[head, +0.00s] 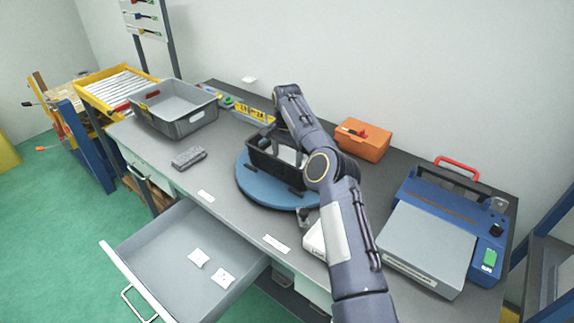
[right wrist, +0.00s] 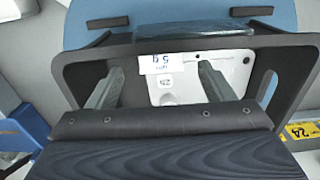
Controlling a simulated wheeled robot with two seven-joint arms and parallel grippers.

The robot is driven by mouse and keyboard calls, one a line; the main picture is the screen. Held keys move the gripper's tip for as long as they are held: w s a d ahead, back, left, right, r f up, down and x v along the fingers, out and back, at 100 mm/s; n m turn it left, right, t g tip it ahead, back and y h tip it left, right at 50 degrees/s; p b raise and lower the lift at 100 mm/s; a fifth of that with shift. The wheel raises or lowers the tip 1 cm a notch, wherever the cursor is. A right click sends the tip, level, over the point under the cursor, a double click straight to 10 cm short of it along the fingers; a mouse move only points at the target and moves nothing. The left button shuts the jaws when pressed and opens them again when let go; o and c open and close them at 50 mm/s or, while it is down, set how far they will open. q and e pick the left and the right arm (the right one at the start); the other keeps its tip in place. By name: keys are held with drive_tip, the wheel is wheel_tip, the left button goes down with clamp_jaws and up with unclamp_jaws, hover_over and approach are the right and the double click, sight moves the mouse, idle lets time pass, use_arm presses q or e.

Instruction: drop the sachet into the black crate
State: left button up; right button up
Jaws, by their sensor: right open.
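The black crate (head: 262,166) stands on a round blue turntable on the bench. Its rim and wall also show in the right wrist view (right wrist: 75,75). A white sachet (right wrist: 228,75) marked "5 g" lies inside the crate, and white shows there in the head view (head: 288,155). My right gripper (right wrist: 160,72) is open above the crate, its fingers pointing down into it over the white sachet. I cannot tell whether the fingers touch it. My right arm hides part of the crate in the head view. My left gripper is not in view.
Two white packets (head: 211,267) lie in the open drawer (head: 165,265). A grey bin (head: 180,125) and a grey block (head: 188,157) are to the left. An orange box (head: 362,139) stands behind my arm. A blue-and-grey machine (head: 430,245) fills the right.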

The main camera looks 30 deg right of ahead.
wheel_tip(320, 180, up, 19)
drive_tip(key=s+a+n+t+p, duration=0.2)
drive_tip(key=a+n+p, duration=0.1)
drive_tip(key=n+p, duration=0.15)
drive_tip(key=s+a+r+n+t, duration=0.1)
drive_tip(key=s+a+r+n, duration=0.25)
drive_tip(key=s+r, duration=0.6)
drive_tip(key=s+a+f+n+t+y, duration=0.1)
drive_tip(key=s+a, duration=0.2)
drive_tip(key=s, duration=0.5)
drive_tip(key=s+a+f+n+y, duration=0.1)
drive_tip(key=s+a, duration=0.2)
drive_tip(key=s, duration=0.5)
drive_tip(key=s+a+f+n+y, duration=0.1)
drive_tip(key=s+a+f, duration=0.2)
drive_tip(key=s+f, duration=0.2)
drive_tip(key=s+a+f+n+t, duration=0.1)
drive_tip(key=s+a+f, duration=0.3)
drive_tip(key=s, duration=0.6)
drive_tip(key=shift+s+f+t+y, duration=0.3)
drive_tip(key=shift+f+y, duration=0.1)
drive_tip(key=shift+f, duration=0.45)
